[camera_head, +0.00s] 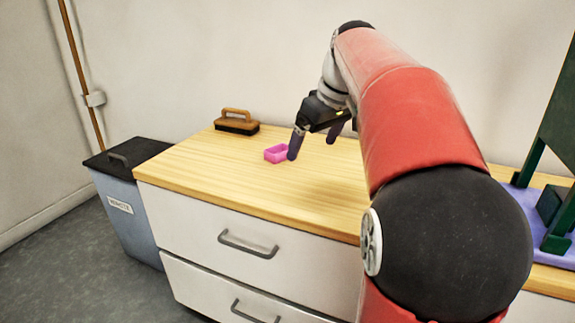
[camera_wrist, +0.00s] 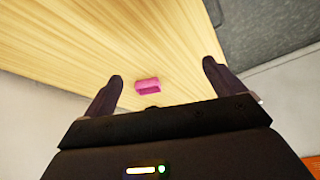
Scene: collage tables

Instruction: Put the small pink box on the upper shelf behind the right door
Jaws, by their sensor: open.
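The small pink box (camera_head: 277,153) sits on the wooden top of a white drawer cabinet in the head view. In the wrist view the pink box (camera_wrist: 148,86) lies between and beyond my two dark fingers. My gripper (camera_head: 318,146) is open and empty, just to the right of the box in the head view, with one finger close to the box's right end. I cannot tell whether that finger touches it. No shelf or right door shows clearly in either view.
A wooden-handled brush (camera_head: 237,122) stands behind the box by the wall. A grey bin with a black lid (camera_head: 125,155) stands left of the cabinet (camera_head: 215,170). A dark green upright object (camera_head: 553,150) on a purple base is at the far right. The wooden top is otherwise largely clear.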

